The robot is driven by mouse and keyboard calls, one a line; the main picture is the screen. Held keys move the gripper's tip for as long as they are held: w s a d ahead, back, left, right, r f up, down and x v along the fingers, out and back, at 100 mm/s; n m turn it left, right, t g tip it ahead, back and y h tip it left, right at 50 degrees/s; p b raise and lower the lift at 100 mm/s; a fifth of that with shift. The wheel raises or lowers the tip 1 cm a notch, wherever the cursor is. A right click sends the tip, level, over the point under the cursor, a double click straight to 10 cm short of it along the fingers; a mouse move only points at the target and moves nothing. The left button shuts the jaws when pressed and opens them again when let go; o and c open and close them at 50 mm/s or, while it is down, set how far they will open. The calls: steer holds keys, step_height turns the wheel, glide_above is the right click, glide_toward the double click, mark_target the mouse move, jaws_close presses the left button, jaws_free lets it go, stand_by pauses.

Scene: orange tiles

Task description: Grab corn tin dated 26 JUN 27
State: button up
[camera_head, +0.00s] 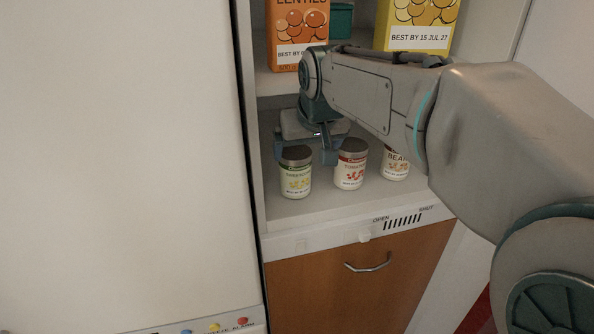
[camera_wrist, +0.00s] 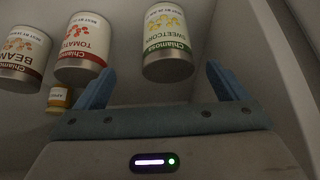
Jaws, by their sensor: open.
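The corn tin (camera_head: 296,178), with a dark lid and a cream label reading SWEETCORN, stands upright at the left of the lower cupboard shelf. In the wrist view the tin (camera_wrist: 168,42) appears upside down, ahead of and between my two fingers. The gripper fingers (camera_wrist: 160,72) show no contact with the tin in the wrist view.
A tomato tin (camera_head: 351,168) and a bean tin (camera_head: 397,164) stand to the right. A small jar (camera_wrist: 59,98) shows near them in the wrist view. The upper shelf holds an orange lentils box (camera_head: 298,30) and a yellow box (camera_head: 418,25). The cupboard's left wall is close.

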mark_target(297, 155)
steer(key=shift+w+a+f, duration=0.45)
steer(key=shift+w+a, duration=0.1)
steer(key=shift+w, duration=0.05)
steer(key=shift+w+a+f, duration=0.2)
steer(key=shift+w+f, duration=0.25)
steer(key=x, duration=0.6)
steer(key=shift+b, duration=0.3)
steer(key=c, duration=1.4)
steer(key=shift+r, duration=0.1)
steer(key=shift+r, duration=0.1)
